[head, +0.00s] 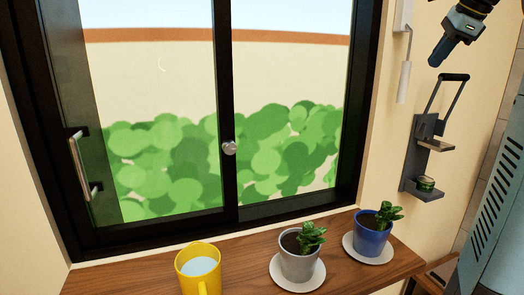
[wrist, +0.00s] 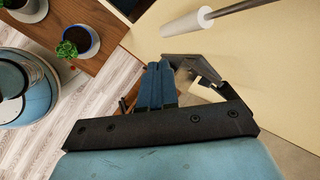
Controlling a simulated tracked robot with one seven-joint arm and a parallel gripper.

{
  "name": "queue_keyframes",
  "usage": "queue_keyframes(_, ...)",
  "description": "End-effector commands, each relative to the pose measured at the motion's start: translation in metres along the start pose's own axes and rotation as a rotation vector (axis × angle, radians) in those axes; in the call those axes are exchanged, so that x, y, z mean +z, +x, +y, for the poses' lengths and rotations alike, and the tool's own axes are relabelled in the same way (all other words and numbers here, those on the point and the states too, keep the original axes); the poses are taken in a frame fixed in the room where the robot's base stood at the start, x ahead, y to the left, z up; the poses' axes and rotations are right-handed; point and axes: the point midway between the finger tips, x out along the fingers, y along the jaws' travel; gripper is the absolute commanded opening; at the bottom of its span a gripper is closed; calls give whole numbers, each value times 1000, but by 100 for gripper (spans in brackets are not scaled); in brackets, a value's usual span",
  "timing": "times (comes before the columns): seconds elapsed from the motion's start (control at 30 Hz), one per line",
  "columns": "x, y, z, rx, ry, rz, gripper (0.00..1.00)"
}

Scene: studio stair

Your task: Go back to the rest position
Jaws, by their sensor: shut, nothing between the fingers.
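My gripper (head: 435,62) hangs at the upper right in the head view, in front of the cream wall and pointing down. Its blue fingers are together with nothing between them. In the wrist view the shut fingers (wrist: 160,68) point up at the centre of the picture. In the wrist view part of the rack (wrist: 196,68) shows just beyond the fingertips.
A wooden sill (head: 235,265) holds a yellow mug (head: 185,264), a grey-potted plant (head: 298,262) and a blue-potted plant (head: 371,236). Behind it is a dark-framed window (head: 228,100). A white roller (head: 404,82) hangs on the wall. A blue-green slatted panel (head: 490,215) stands far right.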

Motion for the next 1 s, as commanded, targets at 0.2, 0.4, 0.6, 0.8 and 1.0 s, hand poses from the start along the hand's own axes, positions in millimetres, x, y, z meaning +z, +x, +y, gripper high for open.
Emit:
queue_keyframes(0.2,50,29,79,34,-409,37,0)
queue_keyframes(0.4,76,57,158,67,-800,66,0)
queue_keyframes(0.6,86,87,241,100,-1208,87,0)
queue_keyframes(0.8,83,117,319,124,-1605,103,0)
queue_keyframes(1.0,74,137,365,138,-1858,112,0)
